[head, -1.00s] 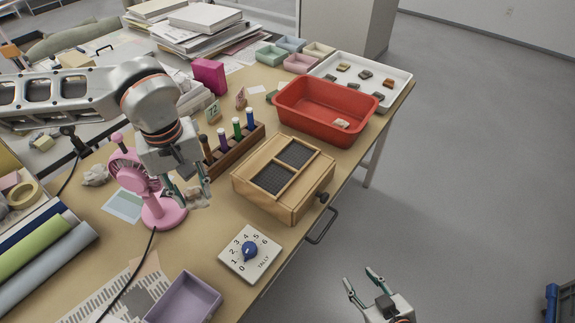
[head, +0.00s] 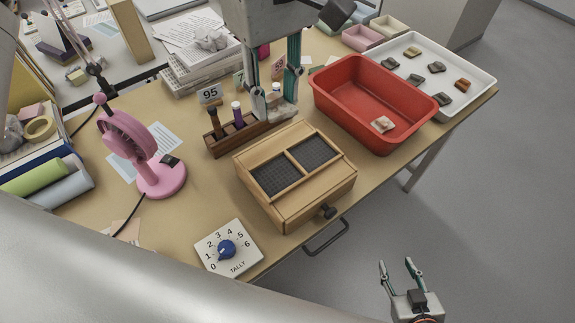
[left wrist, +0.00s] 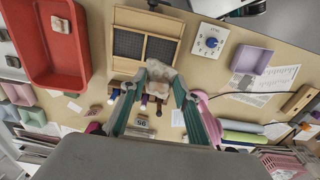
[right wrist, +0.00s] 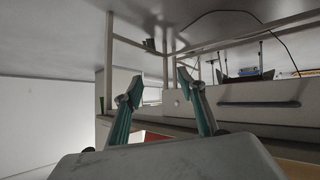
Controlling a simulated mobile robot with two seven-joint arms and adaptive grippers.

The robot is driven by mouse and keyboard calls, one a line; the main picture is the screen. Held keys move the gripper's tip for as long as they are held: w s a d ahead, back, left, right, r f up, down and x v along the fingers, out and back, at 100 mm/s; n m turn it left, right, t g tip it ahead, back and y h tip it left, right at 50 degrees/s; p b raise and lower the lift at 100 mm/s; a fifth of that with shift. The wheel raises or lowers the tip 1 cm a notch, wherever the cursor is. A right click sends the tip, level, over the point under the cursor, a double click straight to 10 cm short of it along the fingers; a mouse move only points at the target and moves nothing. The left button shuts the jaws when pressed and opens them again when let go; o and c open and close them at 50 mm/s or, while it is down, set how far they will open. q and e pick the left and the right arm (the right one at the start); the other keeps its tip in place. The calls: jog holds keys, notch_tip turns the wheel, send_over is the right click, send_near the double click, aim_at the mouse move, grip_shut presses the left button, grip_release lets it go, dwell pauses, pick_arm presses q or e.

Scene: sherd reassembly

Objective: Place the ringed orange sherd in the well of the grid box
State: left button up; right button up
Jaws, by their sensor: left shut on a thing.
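My left gripper (head: 275,108) is shut on a pale tan sherd (head: 273,101) above the wooden pen rack, just behind the grid box. The sherd also shows between the fingertips in the left wrist view (left wrist: 160,74); I cannot make out a ring or an orange side. The grid box (head: 270,207) is light wood with two dark mesh panels and a dark knob at its front. It is empty on top in the head view. My right gripper (head: 396,264) is open and empty, off the table's front edge; its fingers are apart in the right wrist view (right wrist: 160,78).
A red tub (head: 340,103) with one pale, reddish-marked sherd (head: 383,124) stands right of the box. A white tray (head: 478,72) behind it holds several dark and brown sherds. A pink fan (head: 128,140) stands left, a tally dial (head: 228,250) in front. Pens stand upright in the rack (head: 222,145).

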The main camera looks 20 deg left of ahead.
pick_arm(q)
notch_tip(320, 180, down, 8)
jog(key=b, duration=0.2)
send_over(278, 178)
notch_tip(278, 178, down, 6)
jog(key=shift+f, duration=2.75)
pick_arm(e)
jog(key=shift+s+f, duration=0.2)
jog(key=shift+f, duration=0.3)
jog(key=shift+s+f, duration=0.15)
jog(key=shift+f, duration=0.35)
pick_arm(q)
jog(key=shift+f, duration=0.1)
jog(key=shift+f, duration=0.1)
jog(key=o, duration=1.1)
